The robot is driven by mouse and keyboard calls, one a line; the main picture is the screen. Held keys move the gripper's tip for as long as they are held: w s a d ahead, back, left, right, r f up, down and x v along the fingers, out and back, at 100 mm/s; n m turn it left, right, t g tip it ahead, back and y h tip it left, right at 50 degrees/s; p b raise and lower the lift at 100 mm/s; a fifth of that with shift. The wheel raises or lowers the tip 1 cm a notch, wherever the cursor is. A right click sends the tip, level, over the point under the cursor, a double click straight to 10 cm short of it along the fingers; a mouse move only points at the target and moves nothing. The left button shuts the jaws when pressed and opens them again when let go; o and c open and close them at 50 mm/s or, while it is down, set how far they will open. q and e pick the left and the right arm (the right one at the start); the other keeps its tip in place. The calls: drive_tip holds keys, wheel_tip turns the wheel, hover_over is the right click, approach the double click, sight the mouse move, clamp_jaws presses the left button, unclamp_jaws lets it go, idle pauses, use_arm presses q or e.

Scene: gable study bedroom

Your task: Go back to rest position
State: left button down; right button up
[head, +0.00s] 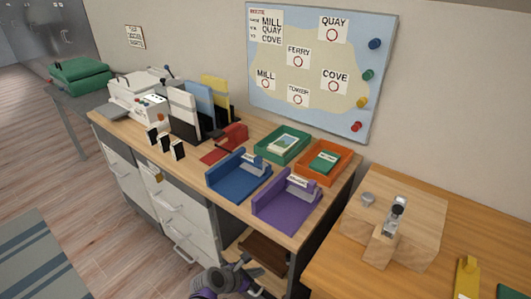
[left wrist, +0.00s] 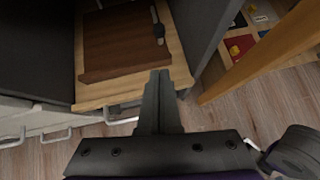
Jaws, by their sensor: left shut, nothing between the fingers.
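My left gripper (head: 241,266) is low at the bottom of the head view, in front of the desk. In the left wrist view its two dark fingers (left wrist: 160,76) are shut together with nothing between them. They point toward an open pale wooden shelf or drawer (left wrist: 90,95) that holds a dark brown board or case (left wrist: 115,45). A small black and grey item (left wrist: 158,27) lies on the brown piece. Whether the fingertips touch the wood cannot be told. My right gripper is not in view.
The desk top carries a blue tray (head: 228,187), a purple tray (head: 275,213), a green tray (head: 265,152) and an orange tray (head: 345,165). A second wooden table (head: 340,262) with a wooden block (head: 420,240) stands at right. White drawers (head: 180,205) line the desk front.

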use_arm(q)
drive_tip(key=s+a+r+m+g+y, duration=0.15)
drive_tip(key=s+a+r+m, duration=0.3)
drive_tip(key=s+m, duration=0.45)
drive_tip(key=s+a+r+m+y, duration=0.3)
drive_tip(key=s+a+m, duration=0.3)
drive_tip(key=s+m, duration=0.3)
drive_tip(key=s+a+r+m+g+y, duration=0.15)
drive_tip(key=s+a+r+m, duration=0.3)
drive_tip(key=s+m, duration=0.45)
wheel_tip(320, 180, up, 24)
drive_tip(key=w+t+p, duration=0.1)
drive_tip(key=w+p, duration=0.1)
drive_tip(key=p, duration=1.9)
drive_tip(key=shift+t+y+p, duration=0.3)
drive_tip(key=shift+y, duration=0.1)
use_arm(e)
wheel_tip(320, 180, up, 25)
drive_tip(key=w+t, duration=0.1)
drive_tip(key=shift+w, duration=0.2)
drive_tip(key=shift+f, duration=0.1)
